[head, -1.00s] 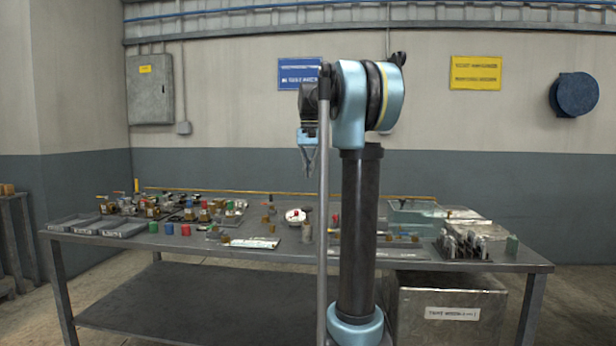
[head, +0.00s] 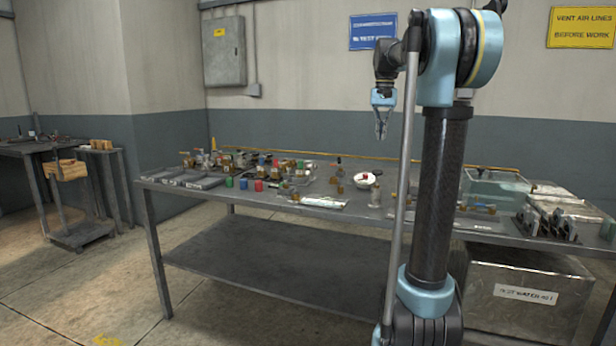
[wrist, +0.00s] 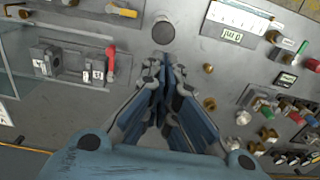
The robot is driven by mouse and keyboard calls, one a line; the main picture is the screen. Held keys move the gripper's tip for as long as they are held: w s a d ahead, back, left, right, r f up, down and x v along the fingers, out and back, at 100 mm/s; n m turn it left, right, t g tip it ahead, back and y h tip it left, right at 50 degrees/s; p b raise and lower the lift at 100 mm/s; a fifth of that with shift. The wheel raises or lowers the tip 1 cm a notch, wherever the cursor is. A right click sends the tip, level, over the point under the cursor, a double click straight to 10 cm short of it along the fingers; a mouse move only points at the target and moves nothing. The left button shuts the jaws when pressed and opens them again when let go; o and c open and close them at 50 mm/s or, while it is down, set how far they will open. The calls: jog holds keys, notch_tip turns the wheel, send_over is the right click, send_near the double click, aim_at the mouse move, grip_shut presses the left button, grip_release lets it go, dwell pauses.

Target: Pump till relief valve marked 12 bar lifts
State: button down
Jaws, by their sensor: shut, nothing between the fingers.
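My gripper (head: 381,130) hangs fingers down above the bench, shut and empty. In the wrist view its fingertips (wrist: 166,72) are together over the bench top, touching nothing. No 12 bar marking can be read, so I cannot tell which fitting is the relief valve. A red lever (wrist: 111,62) stands by dark blocks with small white labels (wrist: 98,73) left of the fingers. A white scale card (wrist: 240,17) lies at the upper right. Several brass and coloured fittings (wrist: 268,134) lie to the right. I cannot single out the pump.
The steel bench (head: 190,205) carries grey trays (head: 200,183), a white bowl (head: 376,185) with something red, and a clear tank (head: 490,190). A metal box (head: 515,318) stands below. A side bench (head: 40,146) is at the left. Floor in front is free.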

aim_at(378, 171)
jog(key=r, duration=0.3)
jog(key=shift+w+a+r, duration=0.15)
jog(key=shift+a+r, duration=0.05)
jog(key=shift+r, duration=0.1)
jog(key=shift+f, duration=0.1)
notch_tip(378, 171, down, 14)
jog(key=shift+r, duration=0.1)
dwell(0.5)
jog(key=shift+s+f, duration=0.2)
jog(key=shift+f, duration=1.65)
